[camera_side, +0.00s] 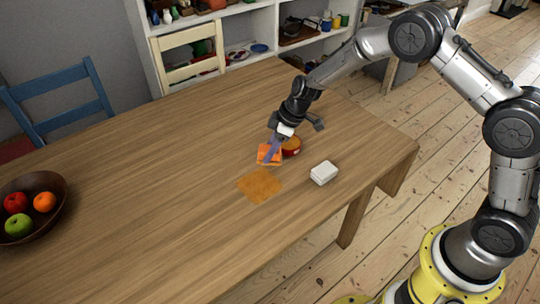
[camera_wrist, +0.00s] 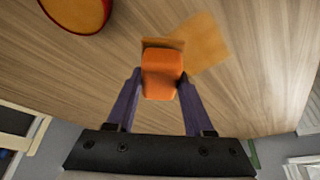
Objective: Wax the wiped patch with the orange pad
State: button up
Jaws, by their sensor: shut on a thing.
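The orange pad (camera_side: 268,155) is in my gripper (camera_side: 271,149), just beyond the patch in the side view. In the wrist view the pad (camera_wrist: 162,70) sits between the two purple fingers of my gripper (camera_wrist: 160,84), which are shut on its sides. A thin brownish layer shows at its far edge. The patch (camera_side: 260,185) is a flat orange-brown square on the table; in the wrist view it (camera_wrist: 207,42) lies past the pad, to the upper right. I cannot tell whether the pad touches the table.
A round red tin (camera_side: 291,147) with orange contents stands close right of the pad. A white block (camera_side: 323,173) lies right of the patch. A fruit bowl (camera_side: 32,207) stands far left on the wooden table (camera_side: 150,190). The table between bowl and patch is clear.

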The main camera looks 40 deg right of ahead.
jog(key=shift+r, duration=1.35)
